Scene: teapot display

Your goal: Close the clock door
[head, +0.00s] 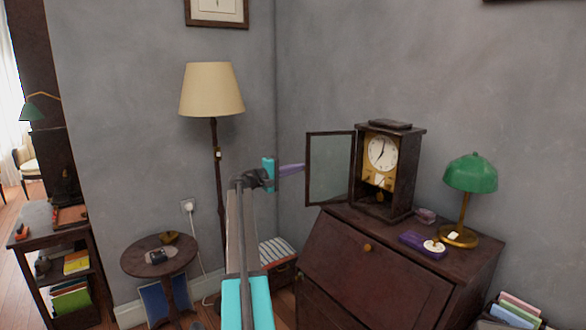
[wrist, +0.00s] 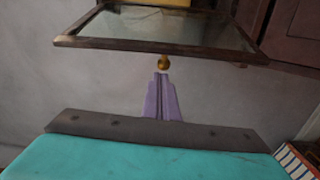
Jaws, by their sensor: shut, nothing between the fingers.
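The clock (head: 384,168) has a dark wooden case, a white dial and a gold front panel. It stands on top of the writing desk. Its glazed door (head: 331,133) is open, swung out to the left of the case. In the wrist view the door's dark frame (wrist: 160,45) spans the upper part, with a round brass knob (wrist: 163,63) on its near edge. My gripper (head: 302,167) has purple fingers, shut and empty, at the left edge of the door. In the wrist view the fingertips (wrist: 162,75) are just below the knob; I cannot tell whether they touch it.
The dark desk (head: 340,255) has a slanted front. A green lamp (head: 470,175) and a purple box (head: 420,245) stand right of the clock. A floor lamp (head: 211,90) and a small round table (head: 140,262) are to the left. Grey walls are close behind.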

